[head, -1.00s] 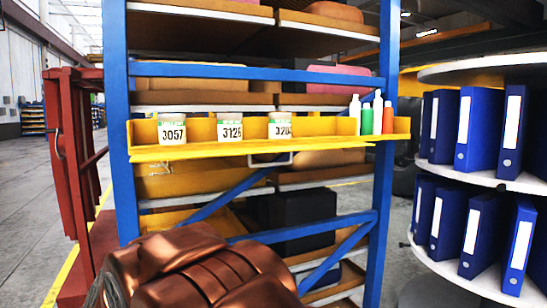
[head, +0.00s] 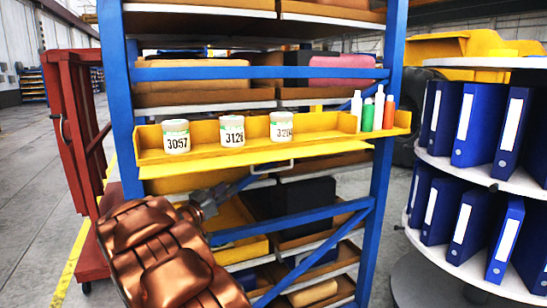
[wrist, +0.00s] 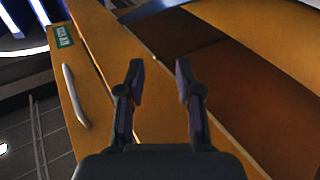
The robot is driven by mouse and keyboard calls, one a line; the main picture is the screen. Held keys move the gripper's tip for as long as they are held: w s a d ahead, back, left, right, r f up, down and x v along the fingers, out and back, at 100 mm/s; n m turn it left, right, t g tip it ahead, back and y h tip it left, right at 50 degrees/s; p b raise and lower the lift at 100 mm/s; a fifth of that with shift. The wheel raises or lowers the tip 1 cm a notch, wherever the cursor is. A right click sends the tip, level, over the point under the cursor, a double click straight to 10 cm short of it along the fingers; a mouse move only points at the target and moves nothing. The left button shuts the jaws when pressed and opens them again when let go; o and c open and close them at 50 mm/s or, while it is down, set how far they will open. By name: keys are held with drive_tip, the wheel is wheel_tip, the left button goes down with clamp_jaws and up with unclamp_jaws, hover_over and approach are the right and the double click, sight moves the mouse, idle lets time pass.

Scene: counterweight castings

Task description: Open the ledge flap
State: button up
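The yellow ledge flap (head: 330,146) runs across the front of a blue rack, with a pale bar handle (head: 271,167) at its lower front edge. In the wrist view an orange-yellow panel (wrist: 105,70) shows with a pale handle (wrist: 75,95) and a small green label (wrist: 62,36). My gripper (head: 208,198) is below and left of the handle in the head view, its fingers hard to make out there. In the wrist view my gripper (wrist: 160,72) is open with nothing between the fingers. The handle lies left of the fingers, apart from them.
Three labelled cans (head: 232,131) and several bottles (head: 367,113) stand on the ledge. A white round shelf (head: 470,170) with blue binders (head: 478,125) is at the right. A red frame (head: 72,120) stands at the left. Trays fill the rack behind.

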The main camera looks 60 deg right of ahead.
sight(275, 170)
drive_tip(key=s+r+m+g+p, duration=0.3)
drive_tip(key=s+r+m+g, duration=0.2)
drive_tip(key=s+g, duration=0.6)
drive_tip(key=shift+p+x, duration=0.5)
drive_tip(key=shift+x, duration=3.1)
drive_tip(key=shift+f, duration=0.15)
clamp_jaws()
